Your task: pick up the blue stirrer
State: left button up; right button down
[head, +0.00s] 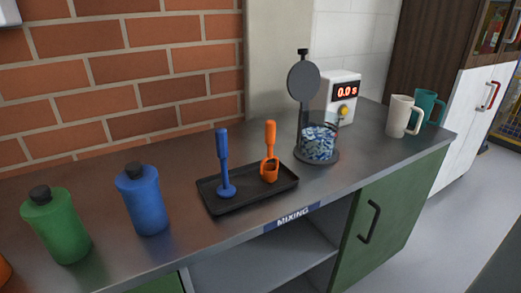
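The blue stirrer (223,164) stands upright on a black tray (251,199) on the metal counter. It has a tall handle and a round flat foot, and sits at the tray's left side. An orange scoop (270,152) stands upright in the right part of the same tray, a little apart from the stirrer. Neither of my grippers shows in the head view.
A blue bottle (143,200) and a green bottle (56,226) stand left of the tray. Right of it are a glass container (319,143) with a raised round lid, a white timer box (341,98) and two mugs (403,116). A brick wall (130,75) stands behind.

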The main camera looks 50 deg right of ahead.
aim_at(226, 190)
jog(key=l+z, duration=0.1)
jog(key=z, duration=1.1)
